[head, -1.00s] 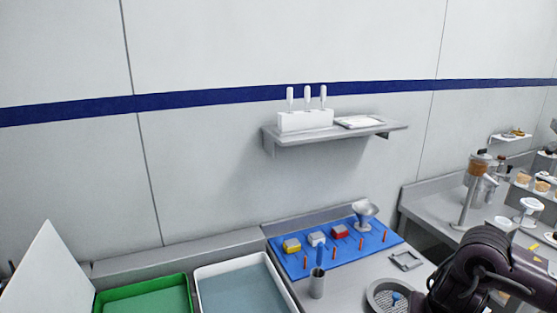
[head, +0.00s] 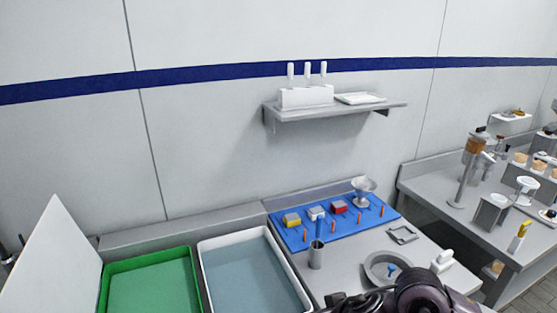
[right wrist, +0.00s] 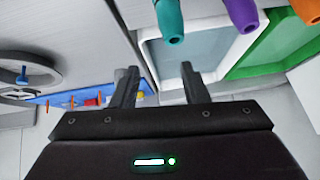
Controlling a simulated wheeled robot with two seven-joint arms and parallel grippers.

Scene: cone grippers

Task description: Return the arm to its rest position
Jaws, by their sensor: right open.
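My right arm (head: 420,296) shows at the bottom right of the head view, low and in front of the counter; its fingers are out of that frame. In the right wrist view my right gripper (right wrist: 157,88) is open, its two dark fingers apart with nothing between them. The fingers point toward the blue-grey tray (right wrist: 205,57) and the counter. My left gripper and left arm are in neither view.
A green tray (head: 107,300) and a white-rimmed tray (head: 204,262) sit at the lower left. A blue mat (head: 340,226) with coloured blocks and pegs lies behind a metal cup (head: 316,259). Teal (right wrist: 170,25) and purple (right wrist: 240,15) rods hang close to the right gripper.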

